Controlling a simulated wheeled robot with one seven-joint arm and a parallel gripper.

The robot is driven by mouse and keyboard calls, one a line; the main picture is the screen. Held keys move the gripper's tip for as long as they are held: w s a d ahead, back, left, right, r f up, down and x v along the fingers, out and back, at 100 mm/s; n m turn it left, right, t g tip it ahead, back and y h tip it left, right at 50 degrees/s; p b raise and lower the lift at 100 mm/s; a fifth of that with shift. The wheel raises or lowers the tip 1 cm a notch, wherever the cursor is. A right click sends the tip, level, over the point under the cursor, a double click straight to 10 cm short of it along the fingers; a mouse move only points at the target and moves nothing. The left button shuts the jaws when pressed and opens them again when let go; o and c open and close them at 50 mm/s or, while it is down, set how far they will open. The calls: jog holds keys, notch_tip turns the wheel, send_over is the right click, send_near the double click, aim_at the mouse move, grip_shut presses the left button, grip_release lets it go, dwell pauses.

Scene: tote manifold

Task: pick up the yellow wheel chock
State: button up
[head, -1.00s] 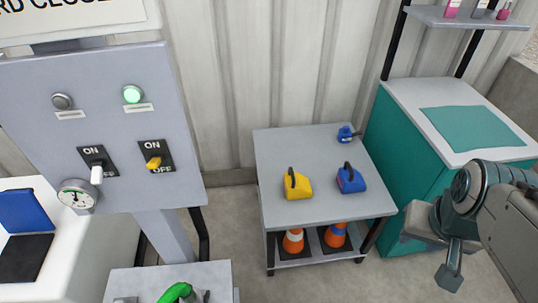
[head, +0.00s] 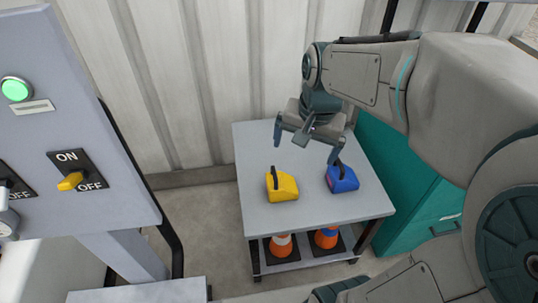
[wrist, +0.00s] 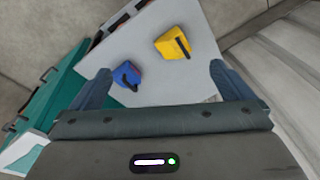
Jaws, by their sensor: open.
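The yellow wheel chock (head: 282,186), with a dark handle, sits on the grey table top (head: 262,149) left of the blue chock. It also shows in the wrist view (wrist: 173,44), beyond the space between my fingers. My gripper (head: 306,150) is open and empty above the back part of the table, its fingers apart and pointing down. It is behind the yellow chock in the head view and touches neither chock. The blue chock (head: 342,178) stands right of the yellow one and also shows in the wrist view (wrist: 127,75).
Orange-and-white (head: 281,245) and orange-and-blue (head: 326,237) cones stand on the shelf below. A teal cabinet (head: 400,200) is right of the table. A grey control panel (head: 75,120) is at the left. The table's front left is clear.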

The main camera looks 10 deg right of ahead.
jog(key=w+f+m+g+b, duration=0.1)
jog(key=w+f+m+b, duration=0.5)
jog(key=w+f, duration=0.4)
jog(key=m+g+b, duration=0.1)
jog(key=m+b, duration=0.5)
jog(key=b, duration=0.3)
send_over(280, 179)
notch_tip(280, 179, down, 13)
jog(key=shift+h, duration=0.3)
notch_tip(280, 179, down, 8)
jog(key=b, duration=0.2)
jog(key=shift+w+d+r+b, duration=0.1)
jog(key=shift+w+r+b, duration=0.1)
jog(key=shift+b, duration=0.15)
jog(key=shift+s+f+b, duration=0.15)
jog(key=shift+f+b, duration=0.5)
jog(key=shift+f, duration=0.8)
jog(key=shift+s+f+b, duration=0.15)
jog(key=shift+f+b, duration=0.45)
jog(key=shift+f, duration=0.85)
jog(key=shift+r, duration=0.1)
jog(key=c, duration=1.1)
